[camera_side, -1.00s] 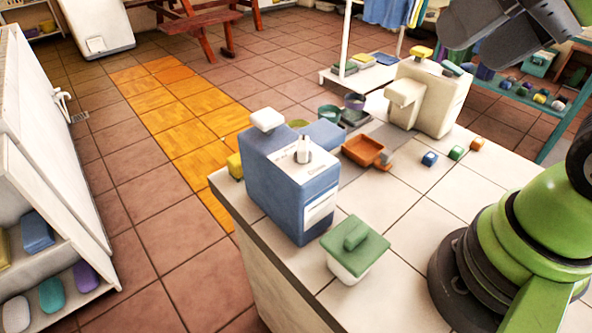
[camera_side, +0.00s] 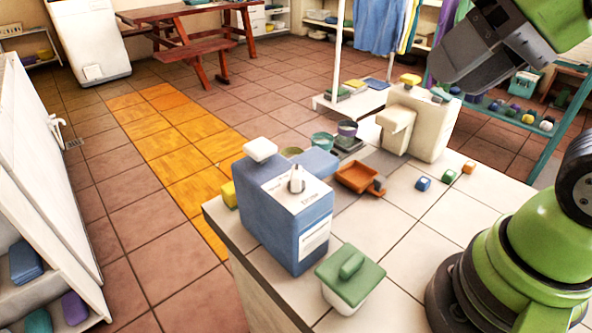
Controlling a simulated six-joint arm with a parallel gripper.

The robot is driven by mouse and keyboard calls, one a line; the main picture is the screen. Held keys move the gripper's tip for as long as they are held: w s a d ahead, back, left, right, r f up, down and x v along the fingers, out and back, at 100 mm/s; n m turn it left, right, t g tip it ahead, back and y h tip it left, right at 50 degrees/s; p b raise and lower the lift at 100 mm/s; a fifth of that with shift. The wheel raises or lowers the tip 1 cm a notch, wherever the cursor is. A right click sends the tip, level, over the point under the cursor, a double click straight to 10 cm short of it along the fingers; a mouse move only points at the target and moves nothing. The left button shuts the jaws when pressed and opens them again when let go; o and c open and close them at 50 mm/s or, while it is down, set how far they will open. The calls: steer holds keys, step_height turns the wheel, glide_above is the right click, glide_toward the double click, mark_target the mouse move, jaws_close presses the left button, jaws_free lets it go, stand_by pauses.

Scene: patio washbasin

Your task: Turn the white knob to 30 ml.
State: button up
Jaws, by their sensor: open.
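The blue dispenser (camera_side: 285,218) stands upright near the left edge of the tiled counter. The white knob (camera_side: 296,182) sticks up from a pale dial plate on its top face. Small dark markings surround the knob, too small to read, so its setting cannot be told. My gripper (camera_side: 445,82) is at the upper right, high above the counter and well apart from the knob. Its dark jaws are open, and nothing shows between them.
A green-lidded pot (camera_side: 350,277) stands close in front of the dispenser. Behind it are an orange tray (camera_side: 352,178), a cream dispenser (camera_side: 425,122) and small coloured blocks (camera_side: 423,184).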

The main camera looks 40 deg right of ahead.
steer(key=w+a+g, duration=0.1)
steer(key=w, duration=0.1)
steer(key=w+a+m+g, duration=0.1)
steer(key=w, duration=0.1)
steer(key=w+a+m+g, duration=0.1)
steer(key=w, duration=0.2)
steer(key=shift+a+g, duration=0.2)
steer(key=shift+g, duration=0.1)
steer(key=m+g+h, duration=0.2)
steer(key=m+g, duration=0.1)
glide_above(296, 172)
step_height(296, 172, down, 6)
steer(key=shift+f, duration=0.2)
step_height(296, 172, down, 9)
steer(key=shift+f, duration=0.15)
jaws_close()
